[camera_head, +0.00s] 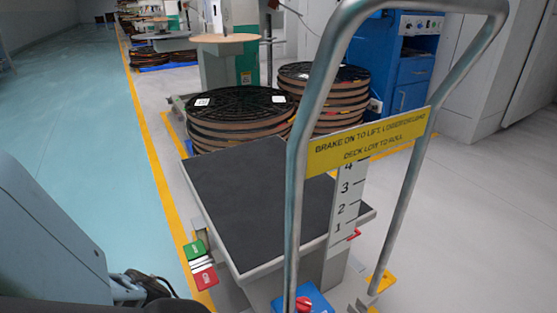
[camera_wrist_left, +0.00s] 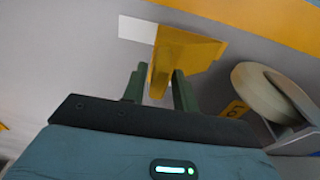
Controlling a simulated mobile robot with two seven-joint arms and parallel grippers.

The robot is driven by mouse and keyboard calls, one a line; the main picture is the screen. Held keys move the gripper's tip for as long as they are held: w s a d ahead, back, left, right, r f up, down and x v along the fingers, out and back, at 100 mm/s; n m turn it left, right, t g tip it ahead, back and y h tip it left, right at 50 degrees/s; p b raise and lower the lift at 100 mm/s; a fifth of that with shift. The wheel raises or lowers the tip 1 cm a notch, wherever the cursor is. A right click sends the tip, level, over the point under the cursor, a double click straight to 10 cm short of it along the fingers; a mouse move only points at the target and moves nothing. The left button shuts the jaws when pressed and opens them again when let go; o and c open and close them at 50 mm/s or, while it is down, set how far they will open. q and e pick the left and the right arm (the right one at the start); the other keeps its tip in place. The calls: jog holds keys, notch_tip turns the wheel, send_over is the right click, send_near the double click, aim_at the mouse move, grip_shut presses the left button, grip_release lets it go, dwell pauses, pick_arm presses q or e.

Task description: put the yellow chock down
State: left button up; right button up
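The yellow chock (camera_wrist_left: 183,50) shows in the left wrist view, directly ahead of my left gripper (camera_wrist_left: 160,76). Its narrow upright part lies between the two dark green fingers, which sit close on both sides of it. Its wider part reaches beyond the fingertips, over grey floor. I cannot tell whether its underside touches the floor. In the head view my left arm comes in at the lower left; its gripper and the chock are not visible there. My right gripper is in neither view.
A pale wheel (camera_wrist_left: 268,95) stands right of the chock, with a yellow label beside it. A lift trolley with a dark deck (camera_head: 262,190) and tall metal handle (camera_head: 297,180) stands ahead. Stacked reels (camera_head: 240,115) are behind it. The teal floor (camera_head: 90,120) at left is clear.

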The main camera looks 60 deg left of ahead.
pick_arm(q)
jog(key=shift+o, duration=0.7)
jog(key=shift+r, duration=0.15)
notch_tip(320, 180, up, 12)
jog(key=s+p, duration=0.1)
jog(key=p, duration=0.5)
jog(key=shift+s, duration=0.25)
